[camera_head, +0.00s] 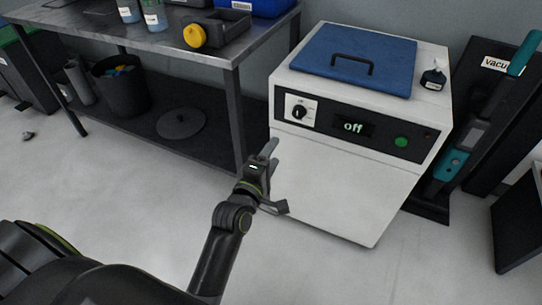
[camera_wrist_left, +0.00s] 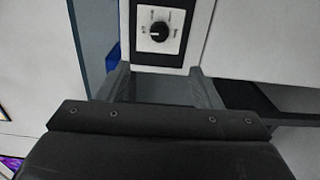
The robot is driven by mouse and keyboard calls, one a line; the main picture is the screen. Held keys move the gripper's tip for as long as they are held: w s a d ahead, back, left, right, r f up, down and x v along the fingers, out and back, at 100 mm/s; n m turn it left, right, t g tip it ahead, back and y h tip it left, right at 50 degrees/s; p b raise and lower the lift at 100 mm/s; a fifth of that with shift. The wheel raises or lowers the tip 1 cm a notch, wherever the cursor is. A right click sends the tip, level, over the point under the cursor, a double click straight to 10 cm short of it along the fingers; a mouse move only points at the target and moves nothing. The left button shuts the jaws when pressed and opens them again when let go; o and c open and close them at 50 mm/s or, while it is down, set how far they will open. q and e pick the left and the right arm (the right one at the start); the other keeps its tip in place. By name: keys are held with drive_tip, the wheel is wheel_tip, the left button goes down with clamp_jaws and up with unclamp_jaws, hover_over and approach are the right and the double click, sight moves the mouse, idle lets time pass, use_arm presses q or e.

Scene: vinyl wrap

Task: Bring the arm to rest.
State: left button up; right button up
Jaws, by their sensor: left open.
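My left gripper (camera_head: 273,158) is raised in front of the left part of a white machine's front, below its dial. Its fingers are open and hold nothing that I can see. In the left wrist view the fingers (camera_wrist_left: 160,88) stand apart, just below the black dial (camera_wrist_left: 159,32) on its white plate. The dial also shows in the head view (camera_head: 298,110). I see no clear contact between the fingers and the machine. My right gripper is not in view.
A metal table (camera_head: 150,38) stands left, with a black bin (camera_head: 121,88) below. A vacuum (camera_head: 475,135) stands right. The floor in front is clear.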

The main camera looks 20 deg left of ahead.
use_arm(q)
drive_tip(key=shift+s, duration=0.2)
idle(0.4)
